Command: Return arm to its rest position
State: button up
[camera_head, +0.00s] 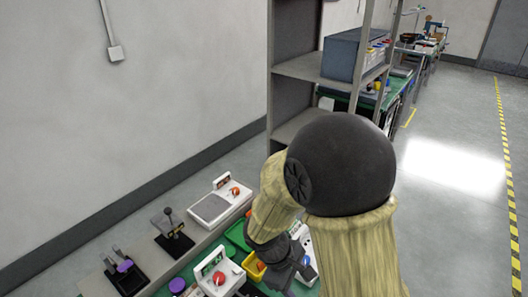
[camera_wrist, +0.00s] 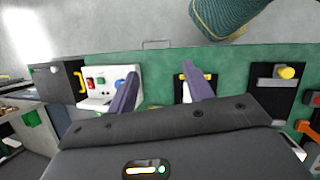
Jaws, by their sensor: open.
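My gripper (camera_wrist: 160,88) shows in the wrist view with its two dark fingers apart and nothing between them. It hangs over a green surface (camera_wrist: 152,62) with devices on it. In the head view my arm reaches down over the workbench, and its dark end is low among the devices; the fingertips are hard to make out there. A black plate with a yellow knob (camera_wrist: 277,76) lies to the right.
In the head view, devices with a red knob (camera_head: 218,278), a black lever (camera_head: 170,226) and a grey-topped scale-like box (camera_head: 213,207) stand on the bench. A yellow bin (camera_head: 254,267) is close to my arm. A metal shelf rack (camera_head: 299,68) stands behind. Floor at right is clear.

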jog(key=s+d+r+m+t+y, duration=0.1)
jog(key=d+r+m+t+y, duration=0.2)
jog(key=d+r+m, duration=0.3)
jog(key=d+m+y, duration=0.1)
jog(key=m, duration=0.4)
jog(key=shift+d+m+y, duration=0.3)
jog(key=shift+m, duration=0.1)
jog(key=shift+s, duration=0.1)
dwell(1.1)
